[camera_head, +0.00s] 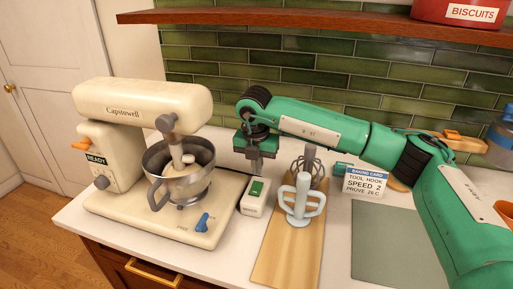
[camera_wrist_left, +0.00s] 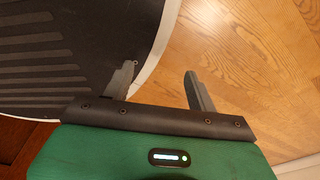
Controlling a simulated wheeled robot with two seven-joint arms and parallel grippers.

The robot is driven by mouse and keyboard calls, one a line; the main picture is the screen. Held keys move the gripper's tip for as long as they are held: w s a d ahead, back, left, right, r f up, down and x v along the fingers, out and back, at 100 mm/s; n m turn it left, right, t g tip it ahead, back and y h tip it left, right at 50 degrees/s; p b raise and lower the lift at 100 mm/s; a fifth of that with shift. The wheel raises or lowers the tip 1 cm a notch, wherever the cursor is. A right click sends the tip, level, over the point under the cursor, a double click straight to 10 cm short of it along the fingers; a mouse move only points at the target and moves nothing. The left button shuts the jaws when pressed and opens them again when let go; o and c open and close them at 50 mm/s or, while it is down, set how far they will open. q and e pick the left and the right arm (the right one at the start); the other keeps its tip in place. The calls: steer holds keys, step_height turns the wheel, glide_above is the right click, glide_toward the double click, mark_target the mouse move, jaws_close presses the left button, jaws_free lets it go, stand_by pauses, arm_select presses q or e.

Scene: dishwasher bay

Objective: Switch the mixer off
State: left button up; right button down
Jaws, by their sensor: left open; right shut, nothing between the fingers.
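The cream mixer (camera_head: 140,100) stands on the left of the counter, with a dark READY display (camera_head: 97,158), an orange lever (camera_head: 81,145) and a grey knob (camera_head: 102,182). A blue lever (camera_head: 203,222) sits on its base. A steel bowl (camera_head: 180,186) is under the head, with pale contents around the tool. A small white switch box (camera_head: 252,208) with a green rocker (camera_head: 257,188) stands right of the base. My right gripper (camera_head: 256,172) is shut and empty, pointing down just above and behind that box; contact cannot be told. My left gripper (camera_wrist_left: 161,70) is open and empty above the floor.
A wooden board (camera_head: 279,262) holds a pale beater (camera_head: 301,205) and a whisk (camera_head: 307,172). A baking card (camera_head: 366,184) stands right of it, behind a grey-green mat (camera_head: 393,245). A wooden shelf (camera_head: 330,25) with a red biscuit tin (camera_head: 440,10) overhangs the back.

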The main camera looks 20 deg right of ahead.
mark_target(256, 189)
steer(key=f, duration=0.3)
steer(key=f+p, duration=0.1)
steer(key=shift+w+d+f, duration=0.1)
steer(key=shift+w+f, duration=0.15)
steer(key=shift+f, duration=0.1)
steer(key=shift+w+d+f+g+b, duration=0.1)
steer(key=shift+f+g+b, duration=0.25)
steer(key=shift+g, duration=0.05)
steer(key=shift+r, duration=0.1)
steer(key=shift+s, duration=0.3)
steer(key=shift+s+a, duration=0.35)
steer(key=shift+a, duration=0.05)
steer(key=shift+s+a, duration=0.1)
steer(key=shift+s, duration=0.05)
arm_select(q)
steer(key=shift+s+a+r, duration=0.1)
steer(key=shift+s+a, duration=0.05)
steer(key=shift+s, duration=0.55)
steer(key=shift+w, duration=0.15)
